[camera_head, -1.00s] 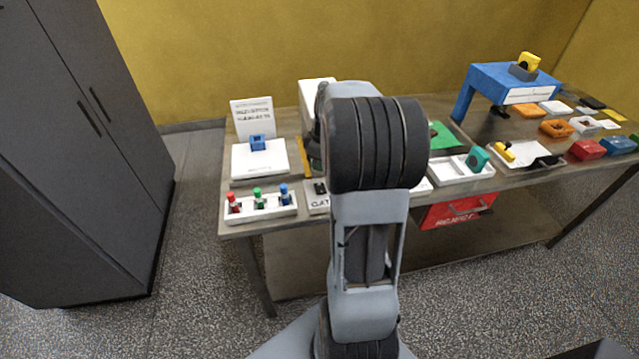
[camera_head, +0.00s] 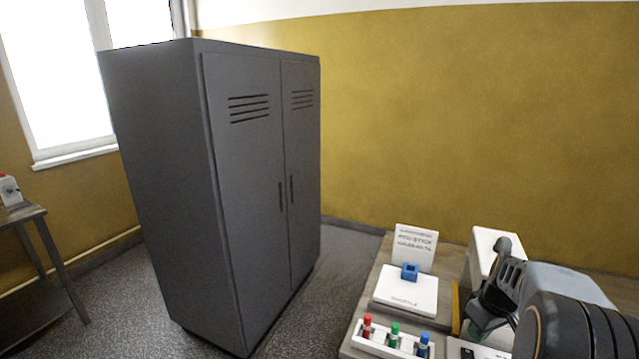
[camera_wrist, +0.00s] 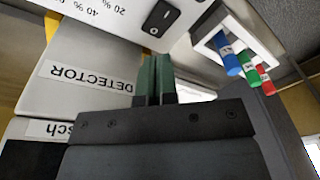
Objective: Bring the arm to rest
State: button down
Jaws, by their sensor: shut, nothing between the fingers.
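My arm shows at the lower right of the head view, bent over the workbench (camera_head: 378,270). Beyond the fingers are a white panel labelled DETECTOR (camera_wrist: 85,75) and a white box with a black rocker switch (camera_wrist: 158,16).
A white rack (camera_head: 372,343) holds red, green and blue capped pieces. Behind it a blue block (camera_head: 410,271) sits on a white plate (camera_head: 404,294), near a printed sign (camera_head: 415,246). A tall grey cabinet (camera_head: 240,180) stands left of the bench, with bare floor between.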

jog(key=s+a+m, duration=0.1)
jog(key=a, duration=0.1)
jog(key=s+a+m, duration=0.1)
jog(key=s+m, duration=0.1)
jog(key=shift+a+m, duration=0.3)
jog(key=shift+a, duration=0.05)
jog(key=s+a+r+t, duration=0.1)
jog(key=s+a, duration=0.3)
jog(key=a, duration=0.4)
jog(key=s+a+r+t+h, duration=0.1)
jog(key=s+a+r, duration=0.3)
jog(key=a, duration=0.4)
jog(key=shift+s+a+r+t, duration=0.2)
jog(key=shift+a+t, duration=0.1)
jog(key=shift+a, duration=0.1)
